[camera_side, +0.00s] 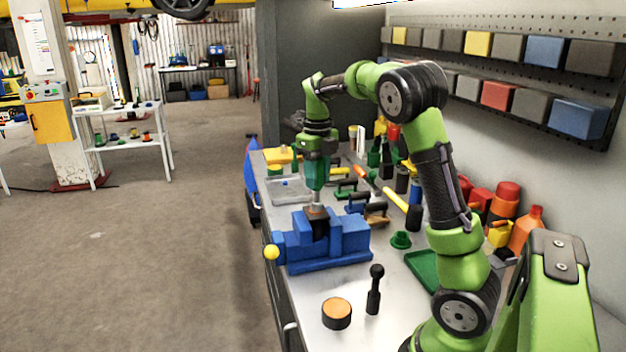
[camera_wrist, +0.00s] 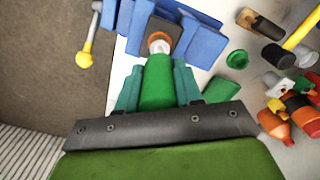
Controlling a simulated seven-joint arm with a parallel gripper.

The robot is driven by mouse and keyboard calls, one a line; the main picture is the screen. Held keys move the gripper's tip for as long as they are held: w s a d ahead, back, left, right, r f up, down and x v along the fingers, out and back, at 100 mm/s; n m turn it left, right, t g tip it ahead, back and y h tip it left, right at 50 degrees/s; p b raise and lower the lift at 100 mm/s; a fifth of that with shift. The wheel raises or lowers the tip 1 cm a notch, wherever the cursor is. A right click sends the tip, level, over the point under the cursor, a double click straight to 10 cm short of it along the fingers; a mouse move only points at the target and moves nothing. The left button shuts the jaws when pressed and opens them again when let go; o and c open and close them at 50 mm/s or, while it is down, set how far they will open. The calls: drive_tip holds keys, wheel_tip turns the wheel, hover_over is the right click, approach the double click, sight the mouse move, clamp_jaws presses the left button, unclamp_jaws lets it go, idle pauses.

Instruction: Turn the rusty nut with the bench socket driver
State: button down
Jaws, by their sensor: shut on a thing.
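My gripper (camera_side: 316,170) is shut on the green socket driver (camera_wrist: 157,88), with one finger on each side of its body in the wrist view. The driver points down, upright, over the blue vise (camera_side: 340,240). Its pale metal socket end (camera_wrist: 159,46) is at the rusty nut (camera_wrist: 158,36), which shows as a brown-orange patch on a dark block between the vise jaws. In the side view the socket end seems to meet the top of the block (camera_side: 318,222). The socket hides much of the nut, so I cannot tell how fully it is seated.
A grey tray (camera_side: 290,190) lies behind the vise. A yellow-handled hammer (camera_side: 398,203), a green cup (camera_side: 401,240) and several bottles stand to the right. An orange-topped round tin (camera_side: 337,312) and a black-knobbed upright tool (camera_side: 375,290) stand in front. The vise's yellow-knobbed handle (camera_side: 271,252) juts left.

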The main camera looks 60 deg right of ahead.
drive_tip(key=shift+m, duration=1.2)
drive_tip(key=m, duration=0.3)
drive_tip(key=shift+a+m, duration=0.1)
drive_tip(key=shift+m, duration=1.1)
drive_tip(key=m, duration=0.3)
drive_tip(key=shift+w+f, duration=0.1)
drive_tip(key=shift+m, duration=1.2)
